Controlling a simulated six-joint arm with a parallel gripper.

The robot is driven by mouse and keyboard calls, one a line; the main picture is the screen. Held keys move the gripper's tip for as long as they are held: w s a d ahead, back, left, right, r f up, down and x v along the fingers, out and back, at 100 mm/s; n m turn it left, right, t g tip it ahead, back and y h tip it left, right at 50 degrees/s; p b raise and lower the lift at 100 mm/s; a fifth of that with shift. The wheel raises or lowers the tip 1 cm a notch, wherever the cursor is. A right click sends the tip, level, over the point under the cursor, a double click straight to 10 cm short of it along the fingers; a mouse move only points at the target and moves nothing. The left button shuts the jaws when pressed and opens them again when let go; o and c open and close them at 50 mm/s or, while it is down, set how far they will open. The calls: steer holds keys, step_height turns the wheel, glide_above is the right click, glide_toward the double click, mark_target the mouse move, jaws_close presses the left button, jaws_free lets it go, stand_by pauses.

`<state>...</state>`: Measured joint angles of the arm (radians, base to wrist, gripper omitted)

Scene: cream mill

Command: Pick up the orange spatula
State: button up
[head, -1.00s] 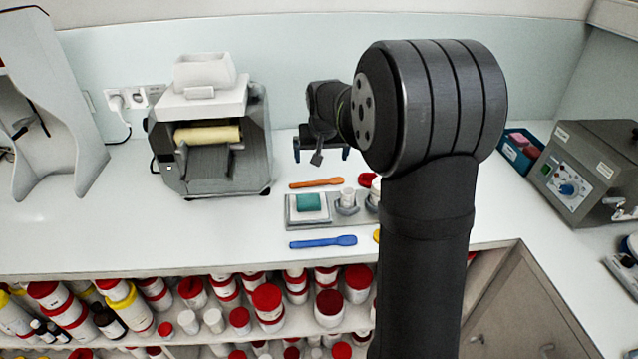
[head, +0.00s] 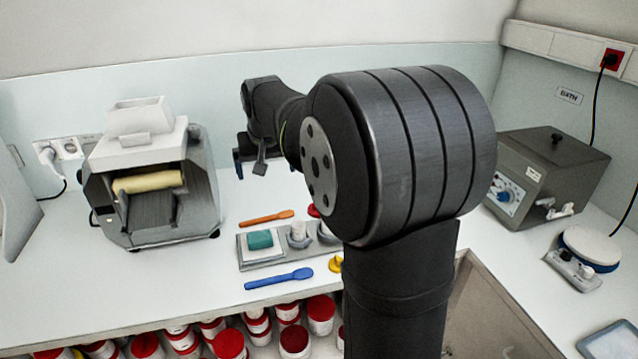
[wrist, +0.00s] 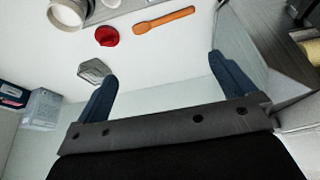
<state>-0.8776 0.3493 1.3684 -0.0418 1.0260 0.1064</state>
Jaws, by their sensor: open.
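The orange spatula (head: 266,218) lies flat on the white bench, just behind the grey tray, in the head view. In the wrist view the orange spatula (wrist: 164,20) lies beyond my fingertips, near the top of the picture. My gripper (head: 248,160) hangs above the bench behind the spatula in the head view, partly hidden by my arm. In the wrist view my gripper (wrist: 160,68) has its two blue fingers wide apart with nothing between them. The spatula is apart from both fingers.
A grey tray (head: 262,264) holds a green block and small pots. A blue spatula (head: 279,279) lies in front of it. A red lid (wrist: 107,36) and a grey dish (wrist: 94,70) lie near the orange spatula. The roller mill (head: 150,190) stands left; a bath box (head: 548,172) stands right.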

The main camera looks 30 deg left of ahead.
steer(key=c, duration=1.3)
steer(key=shift+o, duration=0.2)
steer(key=m+g+h, duration=0.3)
steer(key=m, duration=1.4)
glide_above(260, 219)
step_height(260, 219, down, 4)
steer(key=shift+w+f, duration=0.1)
steer(key=shift+w, duration=0.05)
step_height(260, 219, down, 17)
steer(key=shift+a+f, duration=0.1)
steer(key=shift+f, duration=0.05)
steer(key=shift+c, duration=0.2)
